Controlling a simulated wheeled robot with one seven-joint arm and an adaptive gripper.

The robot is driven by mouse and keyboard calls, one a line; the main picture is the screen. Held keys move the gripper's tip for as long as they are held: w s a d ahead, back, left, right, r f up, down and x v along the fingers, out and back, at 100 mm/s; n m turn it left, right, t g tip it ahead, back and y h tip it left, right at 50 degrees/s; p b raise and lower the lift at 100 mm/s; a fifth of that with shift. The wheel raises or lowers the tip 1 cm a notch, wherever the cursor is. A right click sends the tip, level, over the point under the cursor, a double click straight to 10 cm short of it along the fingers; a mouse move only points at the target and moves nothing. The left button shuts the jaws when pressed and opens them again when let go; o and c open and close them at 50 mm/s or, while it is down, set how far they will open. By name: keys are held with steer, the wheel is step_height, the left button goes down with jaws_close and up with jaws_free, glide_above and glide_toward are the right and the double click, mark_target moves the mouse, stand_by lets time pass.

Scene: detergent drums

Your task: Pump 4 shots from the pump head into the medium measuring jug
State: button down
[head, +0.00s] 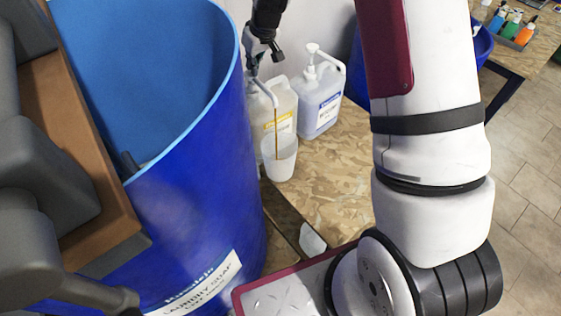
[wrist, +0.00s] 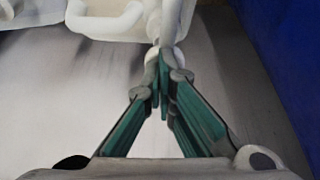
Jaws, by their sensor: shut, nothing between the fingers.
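A white bottle with a yellow label (head: 283,124) stands beside the blue drum. Its pump head (head: 264,92) is under my gripper (head: 252,70). A thin amber stream (head: 276,122) runs from the spout down into a white measuring jug (head: 279,166) in front of the bottle. It is the only jug I can make out; its liquid level cannot be read. In the wrist view my gripper (wrist: 165,72) has its green fingers together at the white pump head (wrist: 165,52), holding nothing. The tips seem to press on the pump top; exact contact is partly hidden.
A second pump bottle with a blue label (head: 321,108) stands close to the right. The large open blue drum (head: 215,190) borders the bottles on the left. The wooden table (head: 335,175) has bare room to the right. A tray of small bottles (head: 515,28) sits far right.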

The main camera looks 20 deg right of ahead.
steer(key=shift+a+f, duration=0.15)
steer(key=shift+f, duration=0.35)
steer(key=shift+w+a+r, duration=0.1)
steer(key=shift+r, duration=0.05)
steer(key=shift+w+a+r+p, duration=0.15)
steer(key=shift+r+p, duration=0.1)
steer(key=shift+r, duration=0.9)
steer(key=shift+w+r+p, duration=0.1)
steer(key=shift+r+p, duration=0.15)
steer(key=shift+r, duration=0.85)
steer(key=shift+w+a+r, duration=0.1)
steer(key=shift+w+r, duration=0.05)
steer(key=shift+r, duration=0.3)
steer(key=shift+w, duration=0.1)
